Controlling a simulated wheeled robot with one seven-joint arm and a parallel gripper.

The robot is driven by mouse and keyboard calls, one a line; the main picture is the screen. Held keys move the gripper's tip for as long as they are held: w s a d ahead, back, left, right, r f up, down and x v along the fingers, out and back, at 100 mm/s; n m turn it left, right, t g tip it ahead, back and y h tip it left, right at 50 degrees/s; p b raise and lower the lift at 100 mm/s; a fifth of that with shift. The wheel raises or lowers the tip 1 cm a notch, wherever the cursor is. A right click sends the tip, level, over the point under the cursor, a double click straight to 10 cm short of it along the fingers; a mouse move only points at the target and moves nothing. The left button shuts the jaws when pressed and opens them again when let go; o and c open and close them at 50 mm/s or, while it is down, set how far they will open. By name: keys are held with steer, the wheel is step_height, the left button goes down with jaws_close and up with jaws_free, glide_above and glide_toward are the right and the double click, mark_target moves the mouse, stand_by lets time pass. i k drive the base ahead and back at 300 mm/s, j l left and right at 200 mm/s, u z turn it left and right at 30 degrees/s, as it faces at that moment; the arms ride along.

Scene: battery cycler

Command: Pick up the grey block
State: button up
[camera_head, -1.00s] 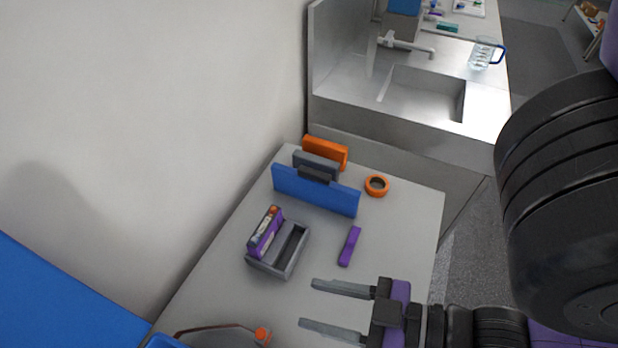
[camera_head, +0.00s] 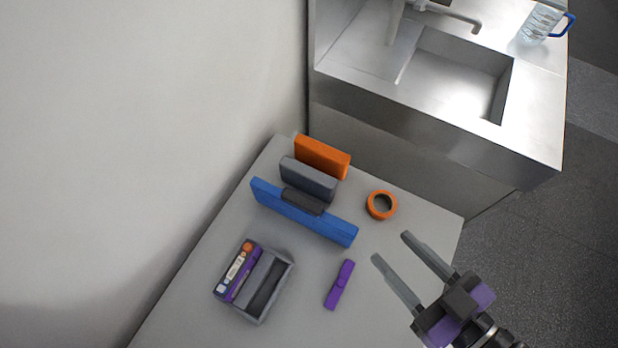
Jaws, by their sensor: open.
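A grey block (camera_head: 308,178) stands upright on the table, between an orange block (camera_head: 322,157) behind it and a long blue block (camera_head: 330,226) in front. A small dark grey piece (camera_head: 303,201) sits at the top of the blue block and hides part of the grey block's lower side. My gripper (camera_head: 392,256) is open and empty, to the right of and nearer than the blocks, over the table's right side. Its two fingers point up and left and are apart from every object.
An orange ring (camera_head: 370,206) and a purple piece (camera_head: 340,284) lie on the table (camera_head: 300,262). A grey tray (camera_head: 289,273) holding a purple item (camera_head: 243,277) is at front left. A wall is left; a metal sink (camera_head: 455,84) with a jug (camera_head: 541,22) is behind.

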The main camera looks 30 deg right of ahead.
mark_target(317, 183)
steer(key=k+l+u, duration=0.85)
steer(key=j, duration=0.1)
